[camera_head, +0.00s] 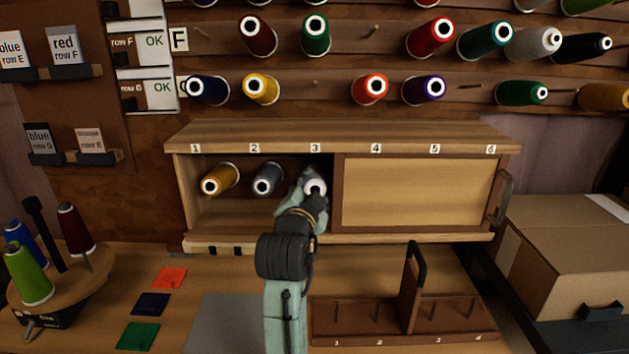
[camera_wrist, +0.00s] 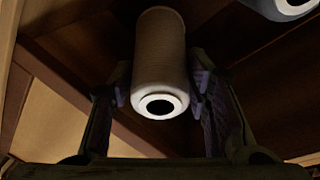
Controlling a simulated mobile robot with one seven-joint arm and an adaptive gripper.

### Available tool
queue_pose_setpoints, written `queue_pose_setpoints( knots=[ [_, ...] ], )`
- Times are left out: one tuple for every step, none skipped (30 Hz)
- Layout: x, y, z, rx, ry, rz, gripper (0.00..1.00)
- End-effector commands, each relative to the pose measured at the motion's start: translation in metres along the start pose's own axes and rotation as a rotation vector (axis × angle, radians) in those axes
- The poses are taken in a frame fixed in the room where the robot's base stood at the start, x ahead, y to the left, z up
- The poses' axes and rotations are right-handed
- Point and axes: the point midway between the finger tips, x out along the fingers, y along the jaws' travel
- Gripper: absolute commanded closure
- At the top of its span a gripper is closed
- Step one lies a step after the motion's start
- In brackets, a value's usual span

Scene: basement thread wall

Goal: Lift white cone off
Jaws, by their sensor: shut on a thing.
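The white cone (camera_head: 315,187) is in the open part of the wooden cabinet, below label 3. In the wrist view the white cone (camera_wrist: 159,72) points its open end at the camera, with my gripper's fingers on both sides of it. My gripper (camera_head: 312,192) reaches into the cabinet and is shut on the white cone; it also shows in the wrist view (camera_wrist: 160,88). The peg behind the cone is hidden, so I cannot tell whether the cone still sits on it.
A sliding panel (camera_head: 415,192) covers the cabinet's right half. A rack with pegs and a handle (camera_head: 410,290) stands on the bench, and a cardboard box (camera_head: 570,245) is at right.

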Motion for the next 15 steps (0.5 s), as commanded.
queue_pose_setpoints(
  knots=[
    [-0.004, -0.001, -0.002, 0.000, 0.001, -0.001, 0.81],
    [-0.007, -0.001, -0.002, 0.000, 0.001, -0.001, 0.81],
    [-0.010, 0.000, -0.003, 0.000, 0.001, -0.001, 0.81],
    [-0.012, 0.000, -0.003, 0.000, 0.000, 0.000, 0.81],
    [-0.015, 0.000, -0.004, 0.001, 0.000, 0.000, 0.81],
    [-0.018, 0.000, -0.005, 0.001, 0.001, -0.001, 0.81],
    [-0.020, 0.000, -0.005, 0.001, 0.001, -0.001, 0.81],
    [-0.022, 0.000, -0.006, 0.001, 0.001, -0.001, 0.81],
    [-0.026, 0.000, -0.007, 0.001, 0.001, -0.001, 0.81],
    [-0.028, 0.000, -0.007, 0.001, 0.001, -0.001, 0.81],
    [-0.030, 0.001, -0.007, 0.001, 0.001, 0.000, 0.81],
    [-0.033, 0.001, -0.008, 0.001, 0.001, -0.001, 0.81],
    [-0.036, 0.001, -0.008, 0.001, 0.001, -0.001, 0.81],
    [-0.038, 0.001, -0.009, 0.001, 0.001, -0.001, 0.81],
    [-0.041, 0.001, -0.009, 0.000, 0.001, -0.001, 0.81]
  ],
)
